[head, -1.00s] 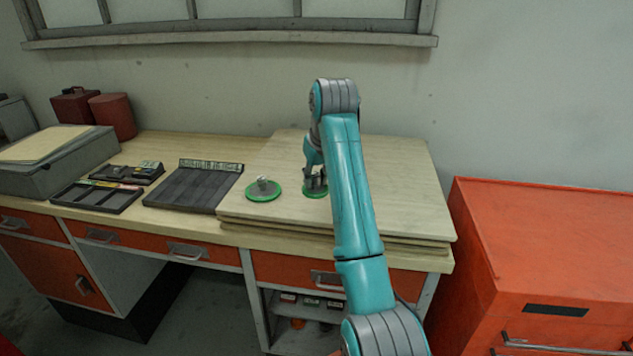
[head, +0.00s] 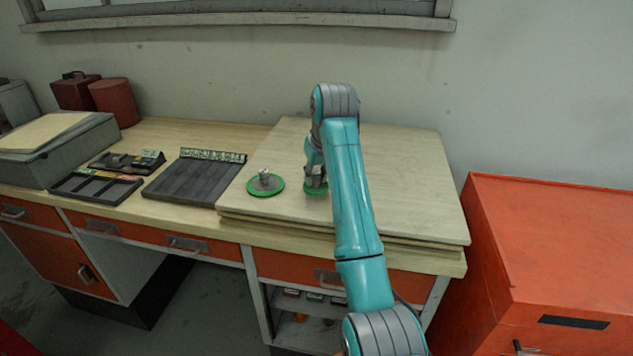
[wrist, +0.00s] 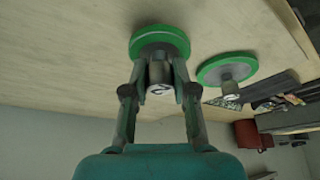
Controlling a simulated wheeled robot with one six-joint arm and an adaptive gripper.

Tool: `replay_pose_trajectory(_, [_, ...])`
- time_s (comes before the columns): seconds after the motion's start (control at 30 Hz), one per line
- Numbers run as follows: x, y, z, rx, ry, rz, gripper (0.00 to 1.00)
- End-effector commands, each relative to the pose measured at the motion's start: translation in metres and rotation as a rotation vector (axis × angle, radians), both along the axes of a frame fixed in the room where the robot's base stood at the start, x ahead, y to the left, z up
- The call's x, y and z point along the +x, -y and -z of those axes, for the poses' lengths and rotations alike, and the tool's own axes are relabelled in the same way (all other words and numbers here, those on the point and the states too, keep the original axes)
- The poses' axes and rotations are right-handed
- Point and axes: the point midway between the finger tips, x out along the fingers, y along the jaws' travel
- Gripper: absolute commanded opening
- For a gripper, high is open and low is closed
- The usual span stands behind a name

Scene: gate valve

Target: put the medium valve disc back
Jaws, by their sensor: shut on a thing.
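My gripper (head: 316,176) is shut on the grey knob of a green-rimmed valve disc (head: 316,190), over the pale boards at the bench's right end. In the wrist view my gripper (wrist: 160,84) has a finger on each side of the knob, whose end shows a mark like a 2; the held disc (wrist: 160,40) is just beyond the fingertips. Whether it touches the board or hangs slightly above it, I cannot tell. A second green-rimmed disc (head: 266,187) lies flat to its left, knob up; it also shows in the wrist view (wrist: 227,68). No valve body is visible.
The stacked boards (head: 400,190) are clear right of my arm. A dark slotted tray (head: 190,185) lies left of the discs, with smaller trays (head: 88,190) and a grey box (head: 65,150) farther left. An orange cabinet (head: 550,230) stands right of the bench.

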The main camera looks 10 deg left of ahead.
Motion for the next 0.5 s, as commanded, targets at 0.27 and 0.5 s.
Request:
replay_pose_trajectory(0.27, [0.000,0.000,0.020,0.001,0.001,0.000,0.00])
replay_pose_trajectory(0.5, [0.000,0.000,0.023,0.000,0.000,0.000,0.00])
